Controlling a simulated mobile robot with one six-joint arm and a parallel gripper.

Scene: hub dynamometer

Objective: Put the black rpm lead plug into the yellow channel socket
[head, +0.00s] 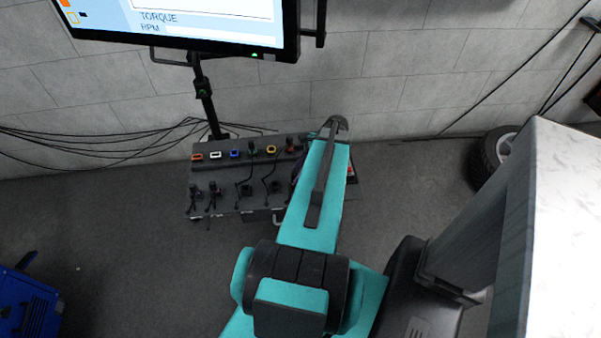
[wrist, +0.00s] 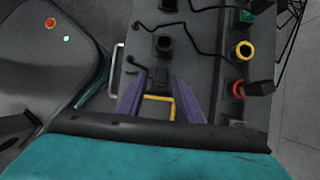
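The yellow channel socket (head: 271,150) is in the back row of the dark panel, between the green and red ones. In the wrist view the yellow-ringed socket (wrist: 244,50) lies right of my gripper, and its opening looks empty. My gripper (wrist: 159,84) has two purple fingers, apart, over the panel's front part. A dark block (wrist: 160,75) lies between them with a gap on each side; I cannot tell if it is the rpm lead plug. A yellow frame (wrist: 158,97) shows nearer the camera. My arm hides the gripper and the panel's right part in the head view.
A green plug (wrist: 247,15) and a red socket with a black plug (wrist: 238,88) flank the yellow socket. A black round holder (wrist: 163,45) is ahead of my fingers. Thin leads cross the panel (wrist: 205,70). A monitor (head: 180,25) stands above; a tyre (head: 492,155) is at right.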

